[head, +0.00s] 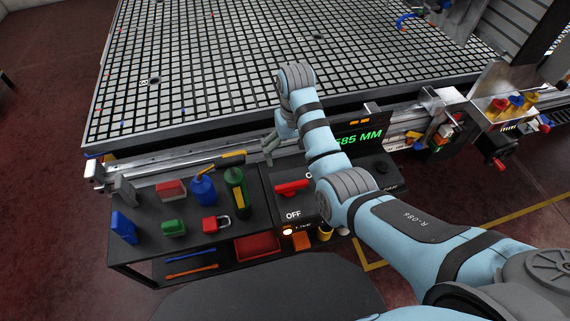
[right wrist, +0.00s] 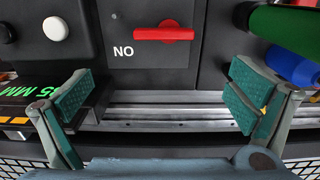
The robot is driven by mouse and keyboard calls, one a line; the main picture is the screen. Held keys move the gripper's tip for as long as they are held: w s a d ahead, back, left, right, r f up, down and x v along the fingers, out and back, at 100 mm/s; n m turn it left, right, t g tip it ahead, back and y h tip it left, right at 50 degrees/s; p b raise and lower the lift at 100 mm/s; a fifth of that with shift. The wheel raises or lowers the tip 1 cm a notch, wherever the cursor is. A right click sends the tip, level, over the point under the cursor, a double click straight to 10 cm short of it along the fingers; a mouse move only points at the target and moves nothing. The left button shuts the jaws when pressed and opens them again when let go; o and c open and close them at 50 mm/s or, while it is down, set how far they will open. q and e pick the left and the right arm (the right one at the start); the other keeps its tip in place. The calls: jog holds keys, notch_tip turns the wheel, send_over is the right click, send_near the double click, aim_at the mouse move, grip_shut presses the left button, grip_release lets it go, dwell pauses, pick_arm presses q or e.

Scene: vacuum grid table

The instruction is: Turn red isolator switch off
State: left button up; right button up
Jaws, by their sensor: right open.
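The red isolator switch handle (head: 292,187) lies sideways on the dark control panel, above the white OFF label (head: 293,214). In the right wrist view the red handle (right wrist: 163,33) is level in the picture, with the ON label upside down beside it. My right gripper (head: 274,147) is behind the handle, over the table's front rail. In the right wrist view my right gripper (right wrist: 165,95) is open and empty, its green pads wide apart. The handle is apart from both pads. One finger is partly hidden by my arm in the head view. My left gripper is not in view.
A green display (head: 358,138) stands right of the panel. A white button (right wrist: 55,28) and black knob are near the handle. The grid table (head: 210,65) lies behind.

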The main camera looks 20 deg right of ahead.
jog(key=b, duration=0.3)
send_over(291, 184)
jog(key=f, duration=0.9)
jog(key=shift+s+f, duration=0.1)
jog(key=shift+s, duration=0.3)
jog(key=f+b, duration=0.1)
jog(key=f, duration=0.1)
jog(key=w+f, duration=0.1)
jog(key=f, duration=0.1)
jog(key=shift+w+d+f+b, duration=0.1)
jog(key=shift+f+b, duration=0.25)
jog(key=shift+f, duration=0.05)
jog(key=shift+s+r, duration=0.2)
jog(key=shift+s, duration=0.05)
jog(key=shift+c, duration=1.2)
jog(key=c, duration=0.7)
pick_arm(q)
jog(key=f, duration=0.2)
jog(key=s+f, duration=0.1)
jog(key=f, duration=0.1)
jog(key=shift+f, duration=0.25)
